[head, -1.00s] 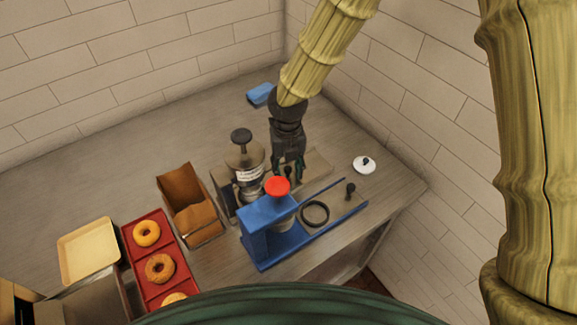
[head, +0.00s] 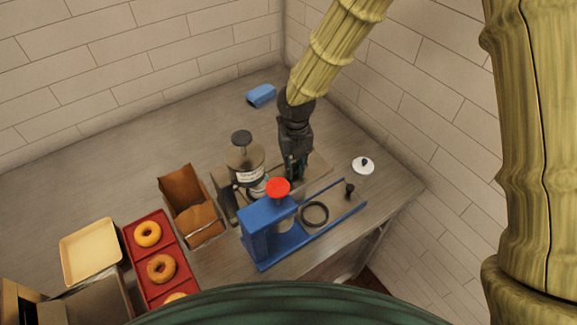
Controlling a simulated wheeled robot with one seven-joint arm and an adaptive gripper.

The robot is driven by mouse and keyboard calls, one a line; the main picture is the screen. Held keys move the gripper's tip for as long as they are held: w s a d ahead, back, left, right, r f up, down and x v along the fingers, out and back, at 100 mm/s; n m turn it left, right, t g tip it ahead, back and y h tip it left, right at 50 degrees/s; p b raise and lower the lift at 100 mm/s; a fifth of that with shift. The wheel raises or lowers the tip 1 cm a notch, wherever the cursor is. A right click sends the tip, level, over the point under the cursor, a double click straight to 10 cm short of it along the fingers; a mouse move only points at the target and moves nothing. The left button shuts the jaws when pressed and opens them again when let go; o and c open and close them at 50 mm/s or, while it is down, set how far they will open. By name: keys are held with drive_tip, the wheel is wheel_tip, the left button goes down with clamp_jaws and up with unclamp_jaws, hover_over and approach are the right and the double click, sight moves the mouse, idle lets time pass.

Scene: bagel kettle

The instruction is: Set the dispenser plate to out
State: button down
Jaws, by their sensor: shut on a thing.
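The dispenser (head: 246,160) is a clear jar with a black top knob and a white label, on a grey stand left of my gripper. A flat grey-brown plate (head: 319,167) extends to the right from the stand, low over the counter. My gripper (head: 295,172) points down over this plate, its fingers close together. It is shut on a small dark knob on the plate, which the fingers now mostly hide. The plate's inner end is hidden behind the jar and my gripper.
A blue press (head: 258,232) with a red knob (head: 278,188), black ring (head: 314,214) and dark handle (head: 349,190) stands close in front. A white lid (head: 363,166) lies right. A brown box (head: 192,205), red bagel tray (head: 150,260) and blue block (head: 261,95) stand around.

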drive_tip(key=w+d+p, duration=0.1)
drive_tip(key=d, duration=0.1)
drive_tip(key=w+d+p, duration=0.1)
drive_tip(key=w+d, duration=0.1)
drive_tip(key=w+d+p, duration=0.1)
drive_tip(key=d, duration=0.2)
drive_tip(key=shift+w+r, duration=0.1)
drive_tip(key=shift+w, duration=0.3)
drive_tip(key=c, duration=1.4)
unclamp_jaws()
drive_tip(key=shift+d, duration=0.15)
drive_tip(key=shift+o, duration=0.4)
wheel_tip(320, 180, up, 12)
drive_tip(key=shift+w, duration=0.1)
